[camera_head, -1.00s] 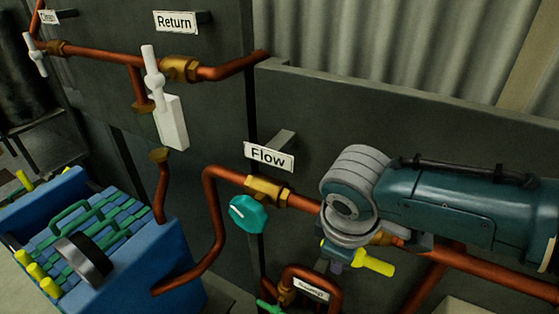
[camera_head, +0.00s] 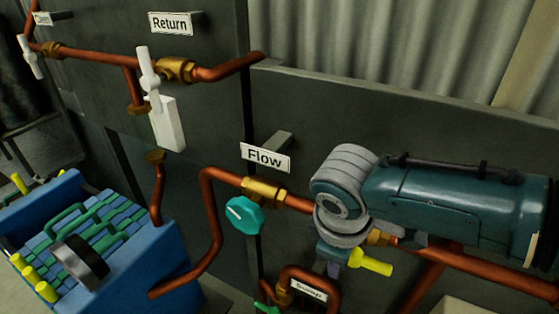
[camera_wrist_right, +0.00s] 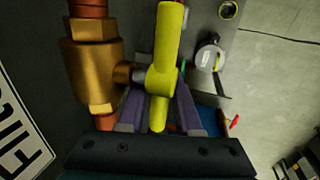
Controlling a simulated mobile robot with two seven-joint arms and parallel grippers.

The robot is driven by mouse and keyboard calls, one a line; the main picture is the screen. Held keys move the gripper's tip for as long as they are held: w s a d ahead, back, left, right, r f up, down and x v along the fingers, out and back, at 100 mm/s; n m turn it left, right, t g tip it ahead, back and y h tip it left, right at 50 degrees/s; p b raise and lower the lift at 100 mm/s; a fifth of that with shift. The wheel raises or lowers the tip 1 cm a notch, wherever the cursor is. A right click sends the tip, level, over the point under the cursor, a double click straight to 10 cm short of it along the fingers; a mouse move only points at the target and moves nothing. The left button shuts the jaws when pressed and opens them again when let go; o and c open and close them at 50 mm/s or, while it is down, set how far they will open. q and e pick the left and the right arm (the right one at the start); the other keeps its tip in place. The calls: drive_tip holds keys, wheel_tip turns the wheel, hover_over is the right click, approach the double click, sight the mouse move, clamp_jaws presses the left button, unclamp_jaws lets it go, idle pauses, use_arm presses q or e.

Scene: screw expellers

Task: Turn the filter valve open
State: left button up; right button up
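The filter valve's yellow handle (camera_head: 371,262) sticks out from the copper pipe below the teal arm in the head view. In the right wrist view the yellow handle (camera_wrist_right: 170,35) stands upright beside its brass valve body (camera_wrist_right: 92,65). A white sign (camera_wrist_right: 18,130), partly cut off, is at the left edge there. My right gripper (camera_wrist_right: 162,95) has its purple fingers on either side of the handle's hub, with dark gaps beside the handle's lower end. It looks open; contact is unclear. In the head view my right gripper (camera_head: 333,262) covers the handle's left end. My left gripper is not in view.
A teal knob (camera_head: 245,215) sits under the Flow sign (camera_head: 265,158). A small label (camera_head: 308,289) and copper pipe loop lie just below my right gripper. White-handled valves (camera_head: 149,72) are at upper left. A blue crate (camera_head: 150,255) stands at lower left.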

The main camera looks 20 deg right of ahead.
drive_tip(key=p+v, duration=0.1)
drive_tip(key=v, duration=0.8)
drive_tip(key=shift+r, duration=0.4)
drive_tip(key=shift+s+a, duration=0.1)
drive_tip(key=s+a+r+m+y+p, duration=0.3)
drive_tip(key=s+a+r+p, duration=0.2)
drive_tip(key=s+r+p, duration=0.35)
drive_tip(key=s+d+r+m+t+p, duration=0.1)
drive_tip(key=s+d+r+m+p, duration=0.2)
drive_tip(key=s+r, duration=0.4)
drive_tip(key=shift+s+d+t, duration=0.35)
drive_tip(key=shift+d+t, duration=0.05)
drive_tip(key=shift+d, duration=0.45)
